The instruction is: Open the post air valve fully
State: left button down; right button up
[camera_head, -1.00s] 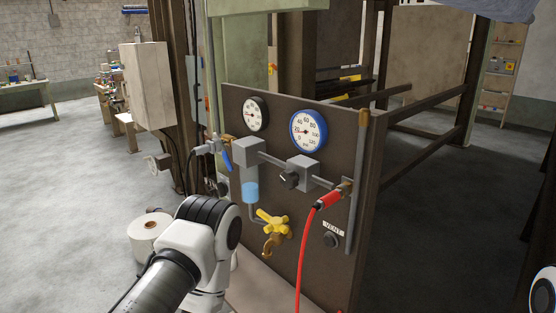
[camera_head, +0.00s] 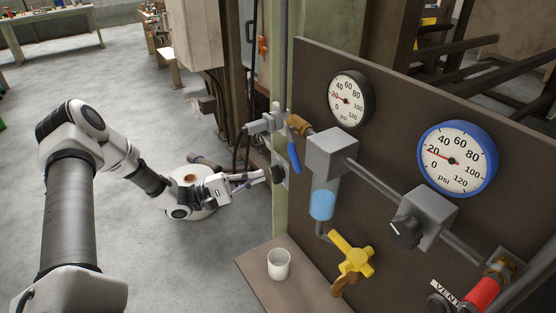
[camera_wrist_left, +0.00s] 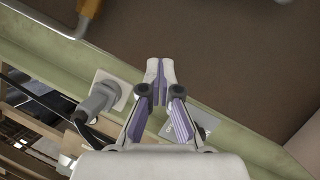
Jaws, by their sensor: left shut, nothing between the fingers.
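The grey valve body (camera_head: 265,123) sits on the green post (camera_head: 280,218), at the left edge of the brown panel. Its blue lever (camera_head: 294,157) hangs down, tilted slightly, to the right of the body. My left gripper (camera_head: 262,174) is shut and empty, below the valve and left of the lever, near the post's black fitting (camera_head: 279,174). I cannot tell whether it touches anything there. In the left wrist view the closed fingers (camera_wrist_left: 160,71) point toward the brown panel, with a grey fitting (camera_wrist_left: 103,98) on the green post to their left. My right gripper is not in view.
The panel (camera_head: 390,95) carries a black gauge (camera_head: 347,100), a blue-rimmed gauge (camera_head: 457,159), a yellow-handled tap (camera_head: 352,256) and a red hose connector (camera_head: 482,294). A white cup (camera_head: 279,264) stands on the ledge.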

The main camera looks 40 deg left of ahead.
pick_arm(q)
jog(key=s+a+r+g+h, duration=0.1)
jog(key=s+a+h, duration=0.2)
jog(key=s+a, duration=0.1)
jog(key=p, duration=0.1)
send_near(291, 149)
jog(key=w+d, duration=0.5)
jog(key=shift+w+a+f+g, duration=0.15)
jog(key=shift+a+f+g, duration=0.15)
jog(key=shift+f, duration=0.15)
jog(key=shift+w, duration=0.1)
jog(key=shift+d+n, duration=0.2)
jog(key=shift+n, duration=0.1)
